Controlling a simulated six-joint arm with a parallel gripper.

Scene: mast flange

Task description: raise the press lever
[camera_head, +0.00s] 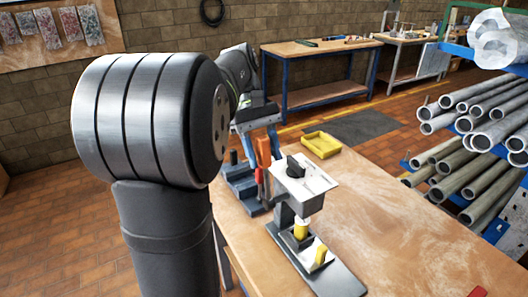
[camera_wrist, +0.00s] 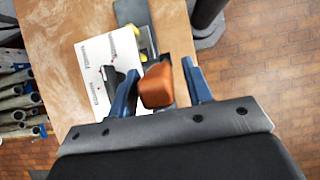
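The press (camera_head: 303,180) stands on the wooden table, with a white top plate, a grey base and yellow parts at its lower front. Its white plate also shows in the wrist view (camera_wrist: 93,60). The lever's orange grip (camera_head: 263,152) stands at the left of the press head; it shows as an orange block (camera_wrist: 157,87) in the wrist view. My gripper (camera_wrist: 160,70) is open, with one blue finger on each side of the orange grip. Gaps show between the grip and both fingers. The lever's arm is mostly hidden. In the head view my gripper (camera_head: 264,158) points downward.
A yellow tray (camera_head: 322,145) lies behind the press. A dark blue-grey fixture (camera_head: 240,182) stands left of it at the table's edge. Racks of metal pipes (camera_head: 480,140) stand at the right. The table's front right is mostly clear, with a small red item (camera_head: 477,292).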

